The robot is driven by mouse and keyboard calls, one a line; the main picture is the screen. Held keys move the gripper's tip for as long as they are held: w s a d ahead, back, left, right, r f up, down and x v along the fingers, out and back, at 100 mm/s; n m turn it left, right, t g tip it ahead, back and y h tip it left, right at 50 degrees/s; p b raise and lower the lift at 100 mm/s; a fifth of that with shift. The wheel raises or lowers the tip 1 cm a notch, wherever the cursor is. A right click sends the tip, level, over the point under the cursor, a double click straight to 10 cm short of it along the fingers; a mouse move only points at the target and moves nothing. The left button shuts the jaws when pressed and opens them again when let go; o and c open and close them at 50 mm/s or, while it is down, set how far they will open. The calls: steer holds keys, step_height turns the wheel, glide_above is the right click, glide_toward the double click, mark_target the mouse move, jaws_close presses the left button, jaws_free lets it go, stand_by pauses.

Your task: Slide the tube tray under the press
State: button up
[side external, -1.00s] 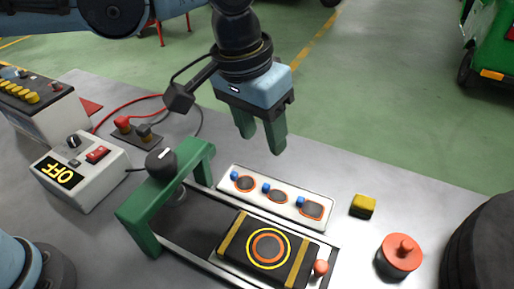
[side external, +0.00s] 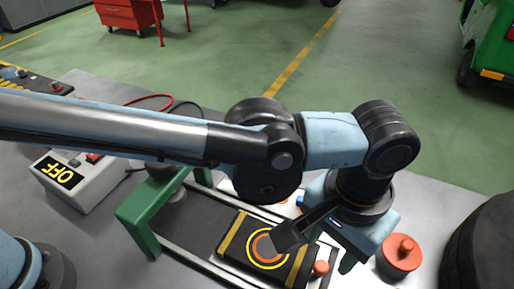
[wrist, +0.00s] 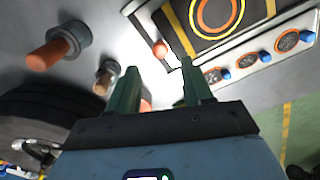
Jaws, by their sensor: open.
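The tube tray (side external: 236,246) is black with yellow bands and a ringed round mark, and lies on the rails. An orange knob (side external: 321,268) is at its right end. In the wrist view the tray (wrist: 181,28) is at the top, with the knob (wrist: 160,48) at its near corner. The press is a green arch (side external: 138,228) at the left end of the rails; my arm hides part of it. My gripper (wrist: 160,88) is open and empty, with its fingers near the knob but not visibly around it. In the side view its fingertips are partly hidden.
A white panel (wrist: 252,50) with blue pegs and orange rings runs along the rails. A red knobbed cylinder (side external: 401,256) stands close right of my gripper. A black tyre (side external: 485,245) is at the far right. A control box (side external: 72,182) reads OFF at left.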

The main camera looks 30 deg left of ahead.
mark_target(322, 266)
steer(key=shift+f, duration=3.05)
jaws_close()
